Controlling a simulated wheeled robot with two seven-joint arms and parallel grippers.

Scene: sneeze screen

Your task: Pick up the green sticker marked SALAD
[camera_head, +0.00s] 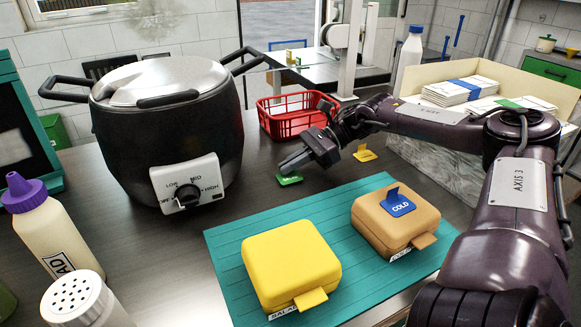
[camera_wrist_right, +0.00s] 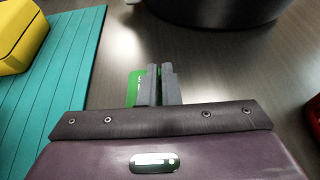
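The green sticker (camera_head: 289,179) lies low at the dark table top, between the black pot and the teal mat; its white lettering is too small to read. My right gripper (camera_head: 292,163) is right at it, pointing left. In the right wrist view the gripper's two fingers (camera_wrist_right: 160,86) are almost together, with the green sticker (camera_wrist_right: 133,90) showing flat beside the left finger. No upright tab of it shows; it appears to be between the fingers. I cannot tell whether the sticker is off the table. My left gripper is not in view.
A yellow box (camera_head: 290,262) and a tan box (camera_head: 392,222) with a blue COLD sticker (camera_head: 398,203) stand on the teal mat (camera_head: 230,240). A yellow sticker (camera_head: 364,154) lies near my right wrist. A black pot (camera_head: 165,120) and red basket (camera_head: 290,120) stand behind.

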